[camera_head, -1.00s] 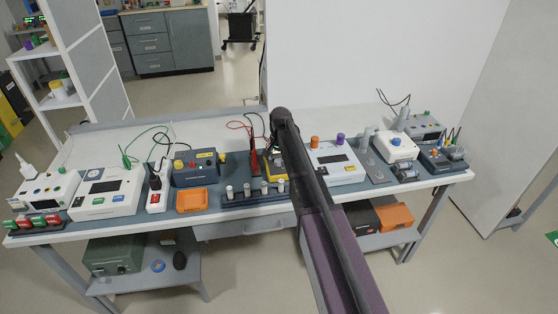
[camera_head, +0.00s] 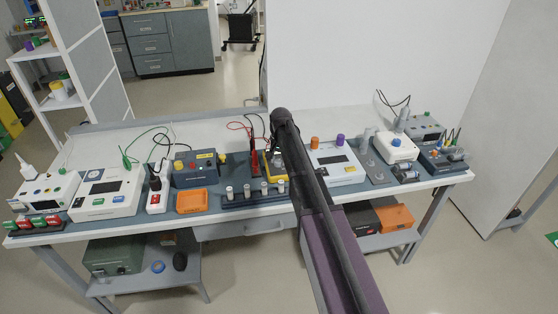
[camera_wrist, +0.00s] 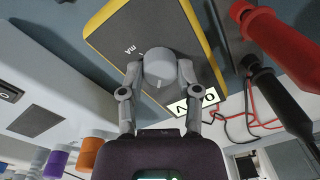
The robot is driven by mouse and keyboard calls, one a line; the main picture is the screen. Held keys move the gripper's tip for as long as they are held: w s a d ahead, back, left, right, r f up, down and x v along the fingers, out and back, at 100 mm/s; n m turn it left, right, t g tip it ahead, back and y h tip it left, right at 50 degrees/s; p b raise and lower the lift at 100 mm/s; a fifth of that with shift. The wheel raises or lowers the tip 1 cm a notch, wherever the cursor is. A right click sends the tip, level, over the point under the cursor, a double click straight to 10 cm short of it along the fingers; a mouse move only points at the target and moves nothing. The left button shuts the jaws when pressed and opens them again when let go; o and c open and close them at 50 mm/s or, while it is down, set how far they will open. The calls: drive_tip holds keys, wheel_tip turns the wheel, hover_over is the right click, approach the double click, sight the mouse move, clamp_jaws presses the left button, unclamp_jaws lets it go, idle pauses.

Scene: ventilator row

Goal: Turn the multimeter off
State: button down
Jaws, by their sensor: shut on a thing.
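The multimeter (camera_wrist: 150,28) has a dark face and a yellow rim and fills the upper middle of the wrist view. Its round grey dial (camera_wrist: 159,72) has a light pointer line. My gripper (camera_wrist: 160,66) has one finger on each side of the dial and is shut on it. A label reading "mA" shows on the face, and a white display with dark figures lies beside the dial, partly behind a finger. In the head view, the yellow multimeter (camera_head: 269,159) is mostly hidden behind my arm, as are the dial and fingers.
A red probe (camera_wrist: 275,38) and a black probe (camera_wrist: 278,98) stand close to the multimeter, with loose leads nearby. A row of small cylinders (camera_head: 247,191) stands in front of it. A white device with orange and purple knobs (camera_head: 335,171) is to its right.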

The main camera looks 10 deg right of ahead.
drive_tip(key=n, duration=0.8)
drive_tip(key=shift+g, duration=0.3)
idle(0.3)
drive_tip(key=shift+c, duration=1.5)
unclamp_jaws()
